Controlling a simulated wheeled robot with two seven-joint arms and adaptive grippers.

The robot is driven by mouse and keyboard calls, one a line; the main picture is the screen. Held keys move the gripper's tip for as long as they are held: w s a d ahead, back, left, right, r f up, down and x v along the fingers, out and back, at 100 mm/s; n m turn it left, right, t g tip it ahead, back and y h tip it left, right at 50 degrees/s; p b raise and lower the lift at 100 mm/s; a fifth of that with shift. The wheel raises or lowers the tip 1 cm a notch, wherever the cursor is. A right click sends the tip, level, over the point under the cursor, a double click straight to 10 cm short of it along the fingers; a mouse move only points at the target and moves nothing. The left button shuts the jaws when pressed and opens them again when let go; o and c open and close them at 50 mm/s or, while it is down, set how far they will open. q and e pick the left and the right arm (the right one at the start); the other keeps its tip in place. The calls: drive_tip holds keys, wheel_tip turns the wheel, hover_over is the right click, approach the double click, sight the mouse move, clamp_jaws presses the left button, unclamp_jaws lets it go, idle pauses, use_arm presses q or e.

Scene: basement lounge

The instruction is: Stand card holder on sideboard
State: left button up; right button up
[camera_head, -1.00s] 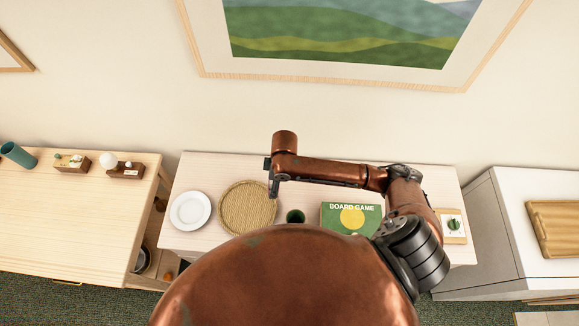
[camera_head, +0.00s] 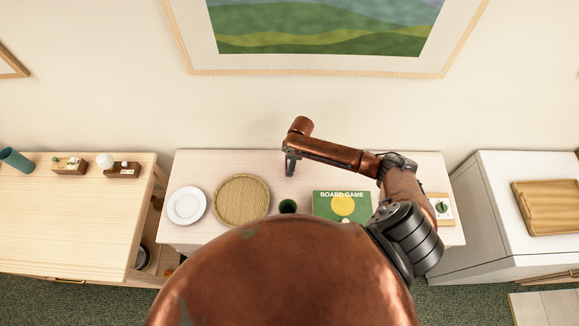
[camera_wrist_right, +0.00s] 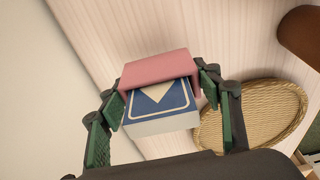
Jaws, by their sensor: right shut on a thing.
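The card holder (camera_wrist_right: 156,68) is a pinkish-red case with a blue, white-edged card pack showing at its near end in the right wrist view. My right gripper (camera_wrist_right: 160,103) is shut on it, with green finger pads at its two sides. In the head view this gripper (camera_head: 290,167) is over the back part of the pale wood sideboard (camera_head: 230,163), right of the woven tray. The card holder cannot be made out there. Whether it touches the top is unclear. My left gripper is not in view.
On the sideboard are a white plate (camera_head: 187,205), a round woven tray (camera_head: 241,200), a dark green cup (camera_head: 288,206) and a green board game box (camera_head: 330,208). A framed picture (camera_head: 320,30) hangs behind. The back strip looks clear.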

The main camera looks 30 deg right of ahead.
drive_tip(key=f, duration=0.2)
drive_tip(key=shift+w+a+f, duration=0.1)
drive_tip(key=shift+w+f, duration=0.25)
drive_tip(key=shift+f, duration=0.1)
drive_tip(key=shift+s, duration=0.25)
drive_tip(key=o, duration=0.7)
drive_tip(key=shift+w+f, duration=0.1)
drive_tip(key=shift+c, duration=0.2)
drive_tip(key=o, duration=0.5)
drive_tip(key=shift+r, duration=0.2)
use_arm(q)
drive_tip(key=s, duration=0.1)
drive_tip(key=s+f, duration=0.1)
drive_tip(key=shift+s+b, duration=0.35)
use_arm(e)
drive_tip(key=r, duration=0.4)
drive_tip(key=d+r, duration=0.1)
drive_tip(key=r, duration=0.3)
drive_tip(key=s+r, duration=0.1)
drive_tip(key=r, duration=0.2)
drive_tip(key=shift+d+r, duration=0.3)
drive_tip(key=shift+r, duration=0.1)
